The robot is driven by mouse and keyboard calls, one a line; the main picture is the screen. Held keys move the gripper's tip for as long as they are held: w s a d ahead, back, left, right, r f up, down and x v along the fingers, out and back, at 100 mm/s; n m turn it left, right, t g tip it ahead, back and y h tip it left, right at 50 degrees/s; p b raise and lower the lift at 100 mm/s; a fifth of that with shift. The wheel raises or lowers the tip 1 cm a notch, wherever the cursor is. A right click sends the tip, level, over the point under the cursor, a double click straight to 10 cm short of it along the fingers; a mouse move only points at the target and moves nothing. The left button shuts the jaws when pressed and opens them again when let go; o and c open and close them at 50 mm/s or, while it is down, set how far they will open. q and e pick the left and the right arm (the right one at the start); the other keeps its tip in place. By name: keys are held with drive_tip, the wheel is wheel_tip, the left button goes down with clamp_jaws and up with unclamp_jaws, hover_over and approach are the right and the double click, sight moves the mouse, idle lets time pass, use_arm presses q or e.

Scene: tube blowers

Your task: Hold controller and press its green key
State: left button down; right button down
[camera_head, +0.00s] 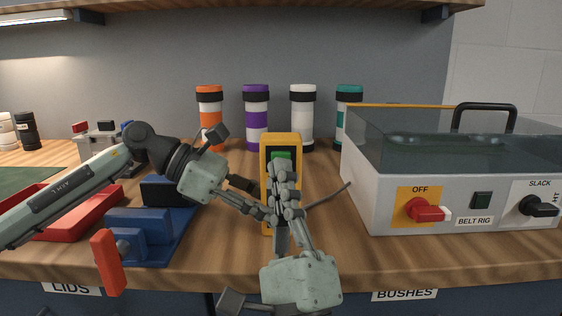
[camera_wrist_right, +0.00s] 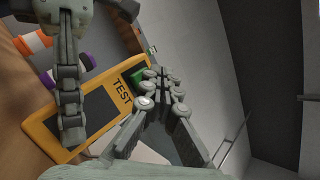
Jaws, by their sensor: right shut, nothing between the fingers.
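The controller (camera_head: 266,148) is a yellow upright box in the middle of the head view, its face towards me. Its green key (camera_head: 281,156) shows near the top; in the right wrist view the key (camera_wrist_right: 137,78) is beside the word TEST. My left gripper (camera_head: 262,199) comes from the left, one finger across the controller's face and the other going behind it. It appears shut on the controller. My right gripper (camera_head: 283,172) is shut and empty, its fingertips in front of the face at the key's lower edge. I cannot tell whether they touch the key. The controller's lower face is partly hidden.
The belt rig (camera_head: 380,205) with a clear cover stands at the right. Orange, purple, white and teal-topped tubes (camera_head: 256,120) line the back. A blue fixture (camera_head: 150,225) and red tray (camera_head: 95,212) lie left, under my left arm. Some counter is bare between controller and rig.

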drive_tip(key=s, duration=0.5)
idle(0.6)
use_arm(q)
drive_tip(key=c, duration=0.9)
unclamp_jaws()
